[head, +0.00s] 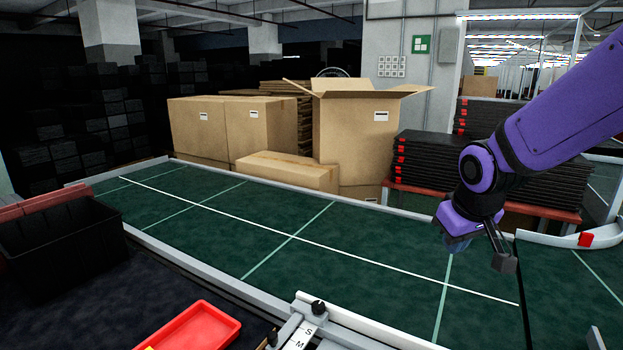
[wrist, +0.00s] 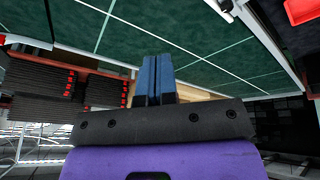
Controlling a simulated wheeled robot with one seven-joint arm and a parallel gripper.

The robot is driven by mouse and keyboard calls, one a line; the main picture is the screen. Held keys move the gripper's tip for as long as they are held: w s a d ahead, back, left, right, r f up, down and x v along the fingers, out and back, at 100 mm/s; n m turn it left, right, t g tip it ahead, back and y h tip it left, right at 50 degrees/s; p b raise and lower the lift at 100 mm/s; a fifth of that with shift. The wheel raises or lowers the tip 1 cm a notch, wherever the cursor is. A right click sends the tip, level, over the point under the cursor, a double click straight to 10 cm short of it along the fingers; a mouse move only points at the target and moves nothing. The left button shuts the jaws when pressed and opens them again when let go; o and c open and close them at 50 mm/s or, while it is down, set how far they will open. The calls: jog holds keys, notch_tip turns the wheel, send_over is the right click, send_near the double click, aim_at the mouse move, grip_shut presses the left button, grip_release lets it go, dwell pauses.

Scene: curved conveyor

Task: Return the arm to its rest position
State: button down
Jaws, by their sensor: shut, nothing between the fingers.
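My purple arm reaches in from the right in the head view. My gripper (head: 458,244) hangs above the green conveyor belt (head: 215,218) at its right part, apart from the belt as far as I can tell. In the wrist view my gripper (wrist: 152,70) shows its two blue fingers side by side and touching, with nothing between them. The fingers point toward the belt (wrist: 130,42), and boxes and stacks behind it show beside them.
A black bin (head: 60,250) and a red tray (head: 190,328) stand on the near left surface. A metal guide (head: 300,335) lies at the near belt edge. Cardboard boxes (head: 355,140) and black stacks (head: 440,165) stand behind the belt. The belt's visible middle is clear.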

jog(key=s+d+r+m, duration=0.1)
jog(key=s+d+r, duration=0.1)
jog(key=s+r, duration=0.3)
jog(key=s+d+r+m, duration=0.2)
jog(key=s+r, duration=0.3)
jog(key=s, duration=0.9)
jog(key=shift+s+d+r+t, duration=0.2)
jog(key=shift+s+r+t, duration=0.05)
jog(key=shift+r+t, duration=0.15)
jog(key=shift+d, duration=0.1)
